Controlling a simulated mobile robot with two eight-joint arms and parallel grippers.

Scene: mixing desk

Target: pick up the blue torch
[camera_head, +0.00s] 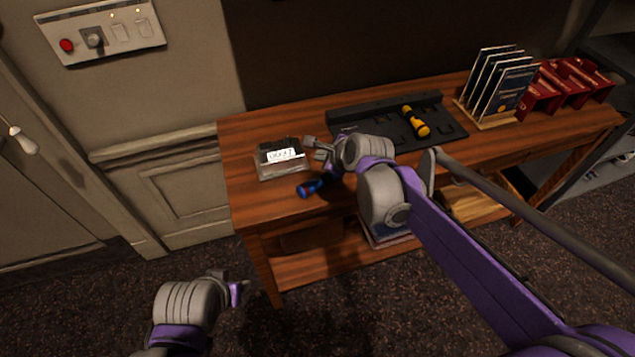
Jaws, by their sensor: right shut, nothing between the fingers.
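The blue torch (311,188) lies on the wooden desk (245,200) near its front edge. Its blue head shows at the left; the dark body runs right, partly hidden behind my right wrist. My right gripper (313,148) is over the desk, just above and behind the torch in the picture. It is shut and empty, with its fingers pointing left toward a clear box. My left gripper (243,288) is low at the bottom left, away from the desk, and its fingers are too small to judge.
The clear box (283,168) with a white label stands close to the torch. A black tray (453,131) holds a yellow torch (416,122). A rack of blue cards (502,88) and red holders (568,82) stand at the right. The desk's left end is clear.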

